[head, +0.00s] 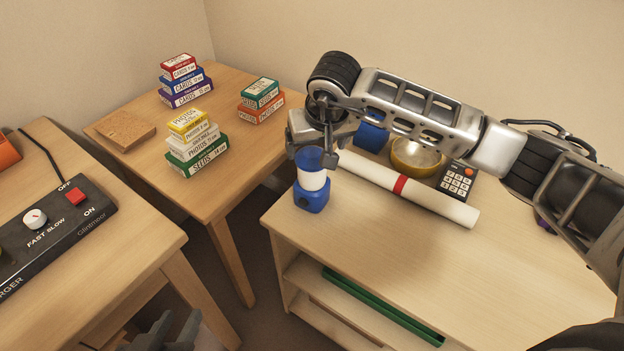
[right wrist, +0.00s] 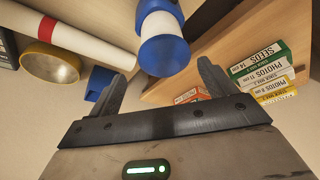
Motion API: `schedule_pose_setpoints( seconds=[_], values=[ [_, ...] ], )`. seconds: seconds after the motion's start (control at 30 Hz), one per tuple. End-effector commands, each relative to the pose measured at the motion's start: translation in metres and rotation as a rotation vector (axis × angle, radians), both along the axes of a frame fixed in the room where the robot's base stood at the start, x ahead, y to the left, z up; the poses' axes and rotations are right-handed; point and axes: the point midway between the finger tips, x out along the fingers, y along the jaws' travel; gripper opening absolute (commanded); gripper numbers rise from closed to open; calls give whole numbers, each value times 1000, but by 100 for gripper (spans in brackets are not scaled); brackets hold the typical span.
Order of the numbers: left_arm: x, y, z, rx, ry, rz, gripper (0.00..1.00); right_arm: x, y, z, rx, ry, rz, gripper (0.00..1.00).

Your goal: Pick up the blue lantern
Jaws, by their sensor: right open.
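The blue lantern (head: 311,197) stands upright near the left corner of the right-hand desk, with a blue base, white middle and blue top. My right gripper (head: 316,152) is at its top, fingers pointing down, partly covering it in the head view. In the right wrist view the lantern (right wrist: 164,50) lies between and just beyond the two open fingertips (right wrist: 161,72). I see no contact. A grey part at the bottom left of the head view looks like my left gripper (head: 175,331); its jaws are not clear.
Behind the lantern are a white roll with a red band (head: 440,198), a blue object (head: 371,137), a yellow bowl (head: 415,158) and a keypad device (head: 459,181). Box stacks (head: 197,145) stand on the left table. The desk's front top is clear.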

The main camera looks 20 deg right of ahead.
Motion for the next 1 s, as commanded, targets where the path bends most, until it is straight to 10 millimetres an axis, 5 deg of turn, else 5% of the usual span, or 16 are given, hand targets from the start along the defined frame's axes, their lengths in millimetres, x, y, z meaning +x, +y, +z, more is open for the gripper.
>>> schedule_pose_setpoints(
  seconds=[0.33, 0.67, 0.93, 1.0],
  values=[
    [0, 0, -1, 0, 2, 0, 34, 14, 8, -43, 2, 3, -1, 83],
    [-1, 0, -2, 2, 3, -1, 34, 18, 7, -49, 1, 1, 0, 83],
    [-1, 0, -2, 2, 3, -1, 34, 18, 7, -49, 1, 1, 0, 9],
    [-1, 0, -1, 2, 3, -1, 34, 18, 7, -48, 2, -2, 1, 9]
  ],
)
